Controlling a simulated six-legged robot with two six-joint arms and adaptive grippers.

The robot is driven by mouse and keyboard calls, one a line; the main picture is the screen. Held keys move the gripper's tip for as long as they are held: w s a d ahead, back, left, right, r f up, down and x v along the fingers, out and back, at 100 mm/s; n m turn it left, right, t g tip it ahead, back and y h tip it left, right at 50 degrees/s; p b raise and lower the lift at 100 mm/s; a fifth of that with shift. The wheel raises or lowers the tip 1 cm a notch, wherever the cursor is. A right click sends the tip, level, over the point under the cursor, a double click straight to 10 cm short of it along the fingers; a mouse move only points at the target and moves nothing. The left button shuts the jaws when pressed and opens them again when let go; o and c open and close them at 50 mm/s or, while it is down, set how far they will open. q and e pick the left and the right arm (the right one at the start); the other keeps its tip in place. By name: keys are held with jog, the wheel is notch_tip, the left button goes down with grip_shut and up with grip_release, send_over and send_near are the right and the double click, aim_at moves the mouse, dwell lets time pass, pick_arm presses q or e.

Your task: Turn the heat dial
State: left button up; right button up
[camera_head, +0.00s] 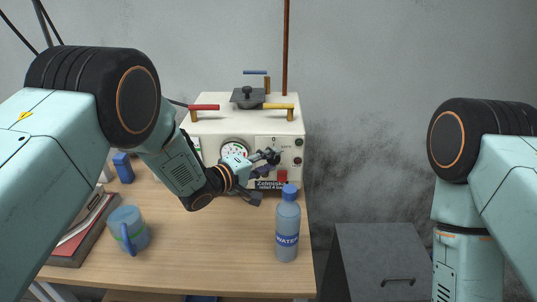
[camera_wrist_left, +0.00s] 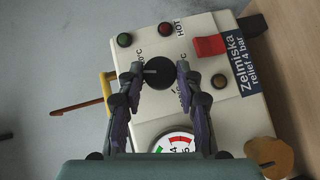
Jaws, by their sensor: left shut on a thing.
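The heat dial (camera_wrist_left: 158,72) is a round black knob with a pale pointer mark, on the front panel of the cream-white machine (camera_head: 215,125). In the left wrist view it sits between the fingertips of my left gripper (camera_wrist_left: 157,76), which is shut on it from both sides. In the head view my left gripper (camera_head: 268,158) reaches the panel right of the round gauge (camera_head: 235,149), and its fingers hide most of the dial. Scale print, partly covered by the fingers, surrounds the dial. My right gripper is out of frame; only my right arm shows.
A red switch (camera_wrist_left: 209,46), red lamp (camera_wrist_left: 165,29) and green lamp (camera_wrist_left: 124,40) sit close to the dial. A blue water bottle (camera_head: 288,225) stands in front of the machine. A blue mug (camera_head: 128,229) and books (camera_head: 82,230) are at left. The table's middle is clear.

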pick_arm(q)
jog(key=shift+w+r+m+g+y+p, duration=0.1)
jog(key=shift+r+m+g+y+p, duration=0.2)
jog(key=shift+m+y+p, duration=0.55)
jog(key=shift+r+m+g+y+p, duration=0.1)
jog(key=shift+m+g+y+p, duration=0.3)
jog(key=shift+p, duration=0.85)
jog(key=o, duration=1.1)
jog(key=shift+a, duration=0.15)
jog(key=shift+f, duration=0.1)
